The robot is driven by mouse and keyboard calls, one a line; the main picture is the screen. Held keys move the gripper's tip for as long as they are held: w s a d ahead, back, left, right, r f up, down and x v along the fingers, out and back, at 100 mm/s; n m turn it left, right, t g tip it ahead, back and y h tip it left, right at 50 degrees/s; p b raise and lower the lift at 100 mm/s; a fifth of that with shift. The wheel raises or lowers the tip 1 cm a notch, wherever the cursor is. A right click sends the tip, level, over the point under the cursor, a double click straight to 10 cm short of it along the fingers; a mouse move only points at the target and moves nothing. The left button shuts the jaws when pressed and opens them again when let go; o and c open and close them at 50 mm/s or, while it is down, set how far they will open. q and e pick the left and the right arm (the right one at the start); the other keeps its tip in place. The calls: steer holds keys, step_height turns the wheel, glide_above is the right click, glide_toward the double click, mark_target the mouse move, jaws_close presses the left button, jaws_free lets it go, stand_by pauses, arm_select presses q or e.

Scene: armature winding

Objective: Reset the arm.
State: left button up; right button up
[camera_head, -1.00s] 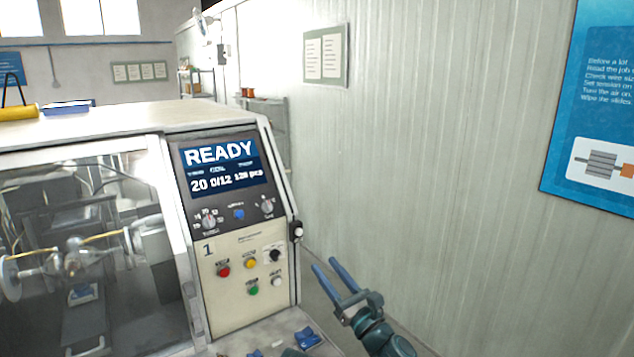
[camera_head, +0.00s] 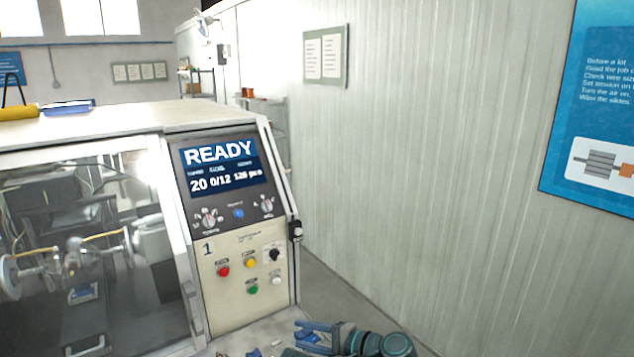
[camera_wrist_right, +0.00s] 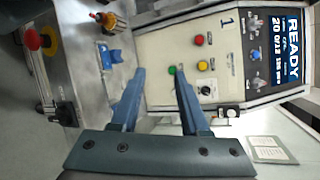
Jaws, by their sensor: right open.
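My right gripper (camera_head: 312,331) is at the lower edge of the head view, low in front of the machine's right end. In the right wrist view the right gripper (camera_wrist_right: 158,90) shows two blue fingers spread apart, with nothing between them. Beyond the fingers is the cream control panel (camera_wrist_right: 165,62) with red, yellow and green buttons. The panel (camera_head: 232,292) also shows in the head view, under a screen (camera_head: 219,167) that reads READY, 20 and 0/12. My left gripper is not in view.
The winding machine's glazed front (camera_head: 120,290) fills the left. A metal ledge (camera_wrist_right: 85,50) carries a blue holder (camera_wrist_right: 110,55) and small red and yellow items. A pale ribbed wall (camera_head: 430,150) stands on the right. The floor gap beside the machine looks clear.

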steer(key=s+d+f+n+g+h, duration=0.35)
steer(key=d+f+n+h, duration=0.2)
steer(key=d+f, duration=0.3)
steer(key=s+d+f+n+g+h, duration=0.3)
steer(key=s+d+f+n+h, duration=0.3)
steer(key=d, duration=0.4)
steer(key=s+a+f+n+g+h+b, duration=0.1)
steer(key=s+a+f+b, duration=0.4)
steer(key=a, duration=0.5)
steer(key=shift+f+n+h, duration=0.55)
steer(key=shift+f+n, duration=0.1)
steer(key=shift+n, duration=0.5)
